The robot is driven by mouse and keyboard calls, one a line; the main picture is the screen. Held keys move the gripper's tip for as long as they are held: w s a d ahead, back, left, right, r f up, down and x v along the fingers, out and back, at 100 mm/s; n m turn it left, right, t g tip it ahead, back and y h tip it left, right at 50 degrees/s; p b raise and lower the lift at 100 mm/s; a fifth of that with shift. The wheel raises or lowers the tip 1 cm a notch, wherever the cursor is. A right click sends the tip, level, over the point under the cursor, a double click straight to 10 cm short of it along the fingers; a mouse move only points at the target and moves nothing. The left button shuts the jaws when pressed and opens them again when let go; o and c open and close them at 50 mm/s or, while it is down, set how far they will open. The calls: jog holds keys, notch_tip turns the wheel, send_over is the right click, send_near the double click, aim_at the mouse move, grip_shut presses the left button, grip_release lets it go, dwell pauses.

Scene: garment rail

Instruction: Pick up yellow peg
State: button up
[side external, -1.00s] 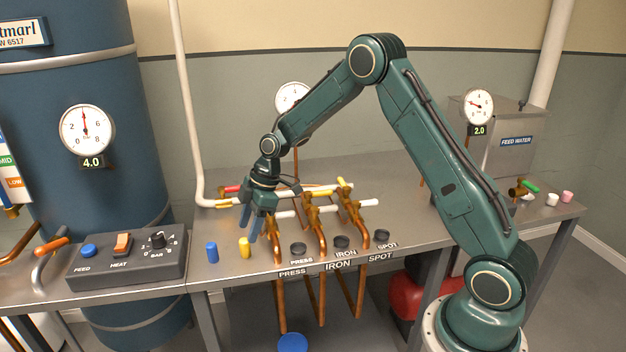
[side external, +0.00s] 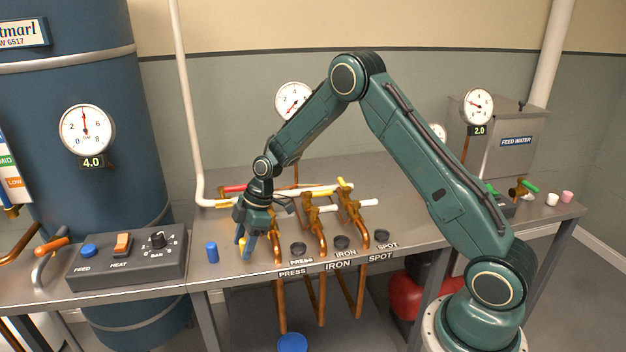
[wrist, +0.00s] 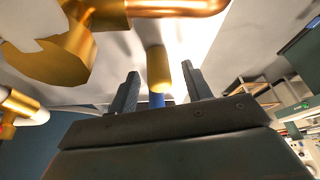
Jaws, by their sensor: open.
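The yellow peg (side external: 242,243) stands upright near the front edge of the bench, partly hidden behind my gripper in the side view. My gripper (side external: 248,252) points down at the peg with its fingers open. In the wrist view the peg (wrist: 158,70) shows beyond and between the two open fingertips (wrist: 160,85), with no visible contact. Whether the fingers are level with the peg is hard to tell. A blue peg (side external: 212,252) stands to the left; something blue also shows behind the yellow peg in the wrist view.
Copper pipes with brass valves (side external: 312,215) stand close to the right of my gripper. Dark round sockets (side external: 298,249) lie along the front edge by the PRESS, IRON and SPOT labels. A control box (side external: 128,258) stands at left. White and pink pegs (side external: 552,199) stand at far right.

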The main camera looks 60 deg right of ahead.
aim_at(244, 240)
jog(key=c, duration=1.1)
jog(key=shift+o, duration=0.2)
jog(key=shift+r, duration=0.1)
notch_tip(244, 240, up, 20)
dwell(0.5)
